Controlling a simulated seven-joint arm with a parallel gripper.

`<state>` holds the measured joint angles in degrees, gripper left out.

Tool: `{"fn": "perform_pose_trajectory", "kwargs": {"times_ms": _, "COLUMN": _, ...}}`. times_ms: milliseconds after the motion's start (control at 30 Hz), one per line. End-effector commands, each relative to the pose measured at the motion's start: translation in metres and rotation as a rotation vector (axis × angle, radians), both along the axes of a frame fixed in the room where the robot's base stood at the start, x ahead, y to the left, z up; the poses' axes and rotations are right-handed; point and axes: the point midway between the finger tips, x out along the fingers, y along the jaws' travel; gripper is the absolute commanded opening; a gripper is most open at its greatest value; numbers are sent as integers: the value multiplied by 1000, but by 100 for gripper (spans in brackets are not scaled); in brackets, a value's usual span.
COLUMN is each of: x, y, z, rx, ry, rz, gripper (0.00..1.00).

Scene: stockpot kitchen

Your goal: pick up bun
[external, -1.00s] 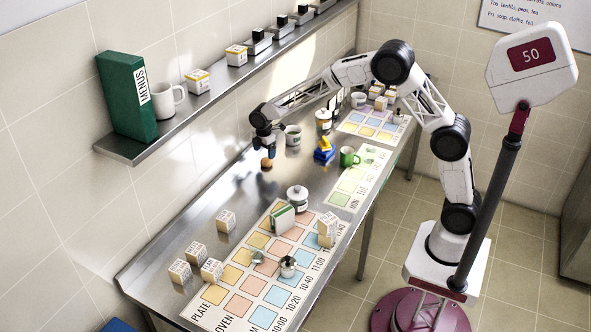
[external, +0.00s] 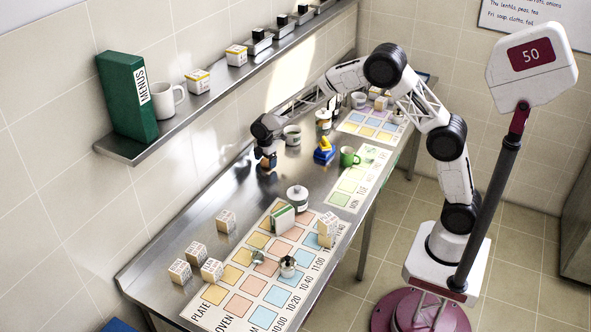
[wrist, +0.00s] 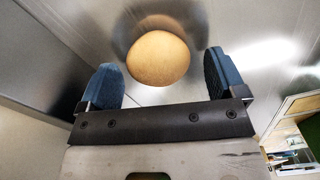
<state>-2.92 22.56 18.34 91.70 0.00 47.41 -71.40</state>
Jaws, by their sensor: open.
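The bun (wrist: 158,58) is a round, golden-brown thing on the steel worktop, near the wall side. My gripper (wrist: 160,76) is open, with one blue finger on each side of the bun's near part. Gaps show between the bun and both fingers in the wrist view. In the external view my gripper (external: 267,157) is low over the worktop at the bun, and its fingers mostly hide the bun there.
A lidded jar (external: 297,197) and printed mat (external: 237,305) lie nearer the camera. The wall shelf (external: 125,150) runs above the worktop.

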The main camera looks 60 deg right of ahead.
Motion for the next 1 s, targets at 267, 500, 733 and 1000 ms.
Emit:
{"fn": "perform_pose_trajectory", "kwargs": {"times_ms": 267, "x": 0, "y": 0, "z": -9, "rx": 0, "ry": -1, "rz": 0, "gripper": 90}}
{"fn": "perform_pose_trajectory", "kwargs": {"times_ms": 500, "x": 0, "y": 0, "z": -9, "rx": 0, "ry": 0, "rz": 0, "gripper": 90}}
{"fn": "perform_pose_trajectory", "kwargs": {"times_ms": 733, "x": 0, "y": 0, "z": -9, "rx": 0, "ry": 0, "rz": 0, "gripper": 82}}
{"fn": "perform_pose_trajectory", "kwargs": {"times_ms": 1000, "x": 0, "y": 0, "z": -9, "rx": 0, "ry": 0, "rz": 0, "gripper": 41}}
